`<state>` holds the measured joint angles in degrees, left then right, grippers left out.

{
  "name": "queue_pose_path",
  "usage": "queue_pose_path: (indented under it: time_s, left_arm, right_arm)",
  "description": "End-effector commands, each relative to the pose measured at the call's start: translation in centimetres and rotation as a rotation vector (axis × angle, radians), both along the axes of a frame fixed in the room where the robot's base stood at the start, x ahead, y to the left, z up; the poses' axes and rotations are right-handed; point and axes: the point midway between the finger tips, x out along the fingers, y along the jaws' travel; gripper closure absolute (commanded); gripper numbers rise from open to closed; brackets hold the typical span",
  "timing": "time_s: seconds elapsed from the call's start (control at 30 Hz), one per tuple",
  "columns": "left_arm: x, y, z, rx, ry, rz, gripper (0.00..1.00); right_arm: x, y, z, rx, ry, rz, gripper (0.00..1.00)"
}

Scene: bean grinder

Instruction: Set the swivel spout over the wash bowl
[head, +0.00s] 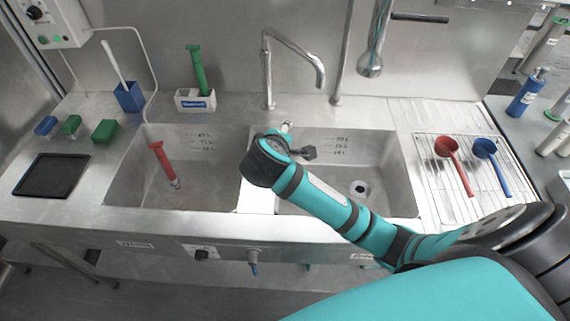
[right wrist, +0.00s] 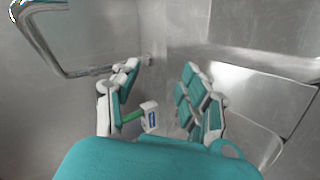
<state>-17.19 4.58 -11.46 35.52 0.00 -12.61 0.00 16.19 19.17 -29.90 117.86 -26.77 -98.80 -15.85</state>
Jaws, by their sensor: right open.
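The swivel spout (head: 266,62) is a chrome gooseneck rising from the ledge behind the divider between two steel bowls. Its arm points right, with the tip toward the back of the right bowl (head: 395,175). The left bowl (head: 125,175) holds an upright red-handled tool. Label text on the front is too small to read surely. My right gripper (head: 299,141) is open and empty, in front of the spout, near the divider and right bowl. In the right wrist view its fingers (right wrist: 160,103) are apart, and a chrome tube, likely the spout (right wrist: 42,50), shows upper left. My left gripper is out of view.
A red-handled tool (head: 163,162) stands in the left bowl. A green-handled brush (head: 197,72) stands in a white holder (head: 195,100) behind. A chrome hanging sprayer (head: 371,62) is right of the spout. A red scoop (head: 455,165) and blue scoop (head: 492,163) lie on the right rack.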

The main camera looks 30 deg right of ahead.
Motion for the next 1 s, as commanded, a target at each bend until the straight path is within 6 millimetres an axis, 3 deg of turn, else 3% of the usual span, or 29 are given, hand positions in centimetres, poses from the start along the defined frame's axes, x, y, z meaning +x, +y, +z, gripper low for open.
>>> queue_pose_path:
  time_s: [0.1,0.33,0.77,1.0]
  left_arm:
    - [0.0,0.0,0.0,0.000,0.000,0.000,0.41]
    - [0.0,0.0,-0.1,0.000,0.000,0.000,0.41]
    - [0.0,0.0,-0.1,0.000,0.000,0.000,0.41]
    - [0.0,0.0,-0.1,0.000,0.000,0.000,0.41]
  right_arm:
    - [-1.5,0.6,-2.0,0.063,0.031,0.003,0.55]
    - [-3.4,1.3,-4.2,0.149,0.067,0.000,0.55]
    - [-4.1,1.6,-4.9,0.178,0.076,-0.002,0.55]
    - [-4.3,1.6,-5.1,0.183,0.080,-0.003,0.84]
